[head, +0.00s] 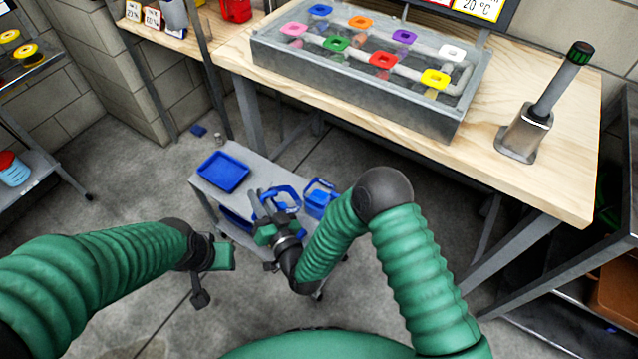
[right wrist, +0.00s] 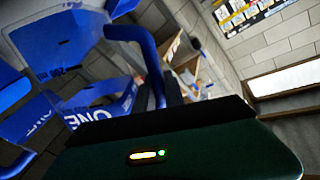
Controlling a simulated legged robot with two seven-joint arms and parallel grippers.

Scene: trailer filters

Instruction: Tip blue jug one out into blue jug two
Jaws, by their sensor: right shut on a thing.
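My right gripper (head: 268,203) is shut on the handle of a blue jug, blue jug one (head: 287,190), over the small grey cart. In the right wrist view, the letters "ONE" show on blue jug one (right wrist: 108,108), and its blue handle runs down to my fingers. I cannot tell whether it is clear of the cart or how far it tilts. A second blue jug, blue jug two (head: 319,203), stands just right of it on the cart; its lettering is too small to read. My left gripper (head: 222,262) is empty, left of the cart, its jaw gap unclear.
A blue tray (head: 222,172) lies on the left of the grey cart (head: 205,190). Behind the cart is a wooden bench (head: 520,185) with a metal basin (head: 350,110) and a metal holder (head: 522,138). Shelving stands at the far left. The floor left of the cart is mostly clear.

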